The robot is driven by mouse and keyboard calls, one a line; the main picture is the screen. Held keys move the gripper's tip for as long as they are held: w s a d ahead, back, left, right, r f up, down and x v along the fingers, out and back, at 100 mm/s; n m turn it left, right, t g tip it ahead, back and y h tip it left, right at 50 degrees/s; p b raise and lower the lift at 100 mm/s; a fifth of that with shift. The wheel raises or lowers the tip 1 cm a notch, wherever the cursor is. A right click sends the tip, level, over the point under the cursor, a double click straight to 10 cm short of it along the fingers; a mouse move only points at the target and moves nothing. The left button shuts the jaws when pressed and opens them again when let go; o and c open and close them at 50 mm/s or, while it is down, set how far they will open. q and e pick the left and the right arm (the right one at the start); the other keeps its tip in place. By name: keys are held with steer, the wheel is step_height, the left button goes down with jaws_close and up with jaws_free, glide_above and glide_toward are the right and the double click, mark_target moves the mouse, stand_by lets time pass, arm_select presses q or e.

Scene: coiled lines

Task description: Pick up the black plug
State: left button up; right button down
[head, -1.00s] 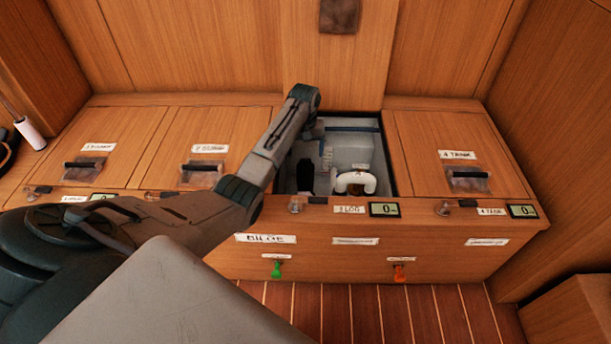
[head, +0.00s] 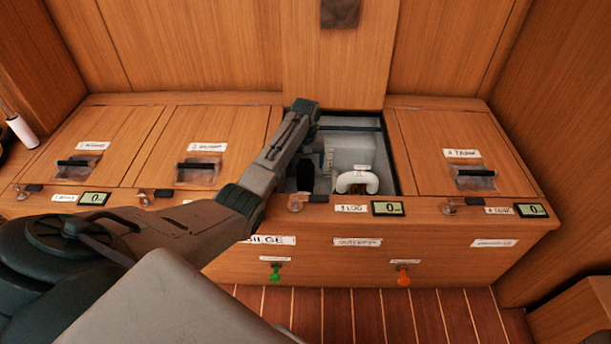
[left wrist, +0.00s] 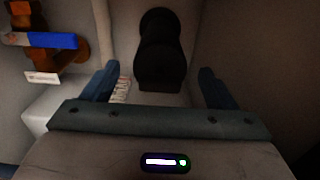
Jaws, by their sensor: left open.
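The black plug (left wrist: 158,52) stands between the two spread blue-grey fingers of my left gripper (left wrist: 158,71) in the left wrist view, a little beyond their tips. The fingers are apart and do not touch it. In the head view a dark rounded shape, which looks like the plug (head: 305,176), shows in the open compartment, beside my left forearm. My left arm reaches over that compartment, and its forearm hides most of the gripper there. My right gripper is not in view.
The open compartment (head: 391,160) also holds a white curved pipe (head: 357,182), right of the plug. In the left wrist view a brown fitting with a blue handle (left wrist: 52,41) is at upper left. Closed lids (head: 450,135) flank the opening.

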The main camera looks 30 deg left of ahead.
arm_select(q)
steer(key=c, duration=1.2)
